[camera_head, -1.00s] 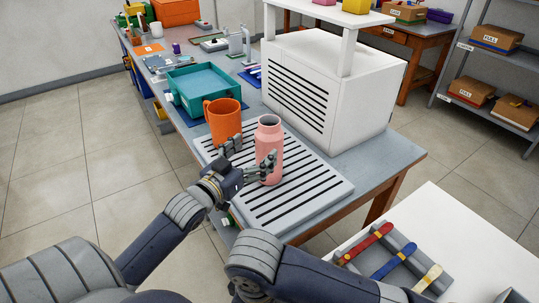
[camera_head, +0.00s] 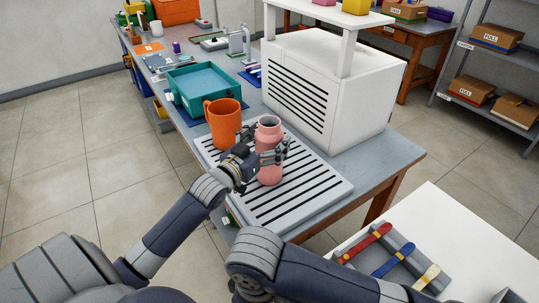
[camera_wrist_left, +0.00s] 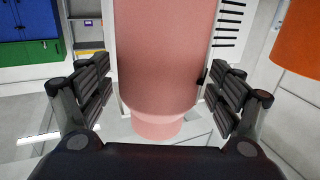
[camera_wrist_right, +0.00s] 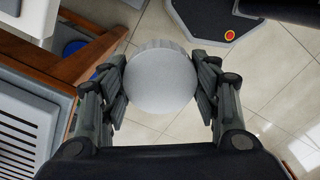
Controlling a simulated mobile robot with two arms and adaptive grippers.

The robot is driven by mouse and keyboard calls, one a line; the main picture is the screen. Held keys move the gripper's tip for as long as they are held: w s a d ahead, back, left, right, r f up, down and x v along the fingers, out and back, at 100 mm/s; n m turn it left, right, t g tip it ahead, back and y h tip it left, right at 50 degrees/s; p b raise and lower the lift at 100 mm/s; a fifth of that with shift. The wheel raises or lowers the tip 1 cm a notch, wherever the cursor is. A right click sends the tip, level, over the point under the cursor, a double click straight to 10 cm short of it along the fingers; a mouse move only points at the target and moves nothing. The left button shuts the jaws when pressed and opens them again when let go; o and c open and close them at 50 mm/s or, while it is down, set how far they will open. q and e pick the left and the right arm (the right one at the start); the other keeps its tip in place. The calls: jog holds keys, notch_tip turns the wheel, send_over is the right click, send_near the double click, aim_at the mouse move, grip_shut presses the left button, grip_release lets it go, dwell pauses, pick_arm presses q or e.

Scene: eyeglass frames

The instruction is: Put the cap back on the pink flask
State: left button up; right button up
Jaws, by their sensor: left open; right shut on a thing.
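The pink flask (camera_head: 269,160) stands upright and uncapped on the slotted white rack, its dark mouth facing up. In the left wrist view the flask (camera_wrist_left: 165,60) fills the space between the open fingers (camera_wrist_left: 150,98), with a visible gap on the left side; contact on the right is unclear. My right gripper (camera_wrist_right: 161,88) is shut on a round pale grey cap (camera_wrist_right: 160,80), seen in the right wrist view above the floor. The right gripper and cap are out of the head view.
An orange mug (camera_head: 223,125) stands close to the left of the flask. A teal tray (camera_head: 204,86) lies behind it. A white slatted box (camera_head: 325,85) stands behind the slotted rack (camera_head: 300,205). A white surface with coloured strips (camera_head: 395,255) is at lower right.

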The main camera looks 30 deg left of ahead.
pick_arm(q)
jog(key=shift+w, duration=0.45)
jog(key=shift+r, duration=0.1)
jog(key=c, duration=1.8)
pick_arm(e)
jog(key=shift+r, duration=0.15)
pick_arm(q)
notch_tip(320, 180, up, 10)
jog(key=shift+r, duration=0.1)
jog(key=shift+c, duration=0.2)
